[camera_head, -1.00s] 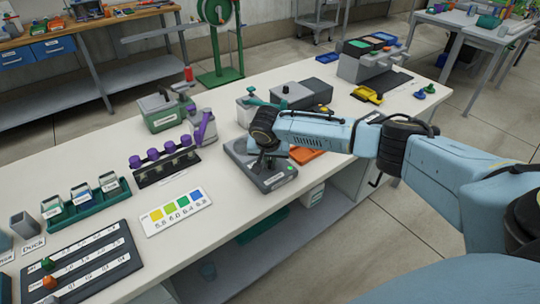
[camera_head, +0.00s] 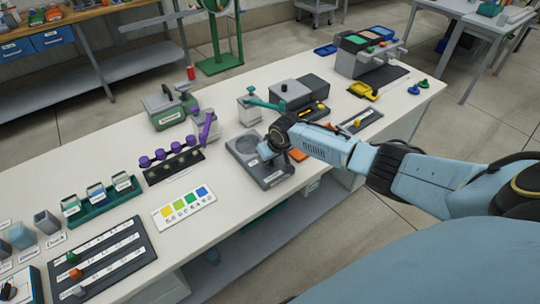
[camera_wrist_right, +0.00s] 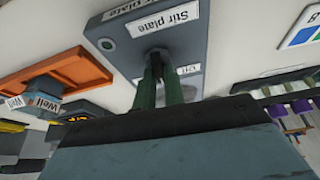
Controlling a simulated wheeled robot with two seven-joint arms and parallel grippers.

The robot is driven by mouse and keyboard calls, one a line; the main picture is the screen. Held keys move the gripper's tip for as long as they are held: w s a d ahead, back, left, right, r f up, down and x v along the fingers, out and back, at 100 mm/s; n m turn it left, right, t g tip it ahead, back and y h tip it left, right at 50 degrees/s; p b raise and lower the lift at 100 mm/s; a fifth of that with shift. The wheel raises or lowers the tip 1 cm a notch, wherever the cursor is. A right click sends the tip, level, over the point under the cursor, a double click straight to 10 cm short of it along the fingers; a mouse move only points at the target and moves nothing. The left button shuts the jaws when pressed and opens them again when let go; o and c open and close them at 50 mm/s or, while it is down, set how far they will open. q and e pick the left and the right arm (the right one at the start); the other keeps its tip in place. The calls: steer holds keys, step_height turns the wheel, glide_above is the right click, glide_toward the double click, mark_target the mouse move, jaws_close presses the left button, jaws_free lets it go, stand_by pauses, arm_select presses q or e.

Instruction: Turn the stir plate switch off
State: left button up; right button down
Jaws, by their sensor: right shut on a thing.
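The grey stir plate (camera_head: 243,149) stands on the white bench, with a round dish area on top. My right gripper (camera_head: 268,158) is low over its right part. My left gripper is not in view.
An orange tray (camera_wrist_right: 60,75) lies beside the stir plate. A dark grey box (camera_head: 300,92) is behind.

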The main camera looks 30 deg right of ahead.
steer(key=shift+d+f+n+y+b, duration=0.15)
steer(key=shift+n+y+b, duration=0.2)
steer(key=shift+n, duration=0.55)
steer(key=n+y+b, duration=0.1)
steer(key=n, duration=0.1)
steer(key=shift+n+b, duration=0.35)
steer(key=shift+n, duration=0.05)
steer(key=shift+w+n+g+y+b, duration=0.1)
steer(key=shift+n+g+y+b, duration=0.35)
steer(key=shift+n+b, duration=0.75)
steer(key=shift+n+g+y+b, duration=0.45)
steer(key=shift+n+b, duration=0.5)
steer(key=shift+n, duration=0.35)
steer(key=c, duration=1.5)
jaws_free()
steer(key=shift+d+r, duration=0.1)
steer(key=shift+r, duration=0.15)
steer(key=p+v, duration=0.1)
steer(key=v, duration=1.2)
steer(key=shift+r+p, duration=0.1)
steer(key=shift+p, duration=0.25)
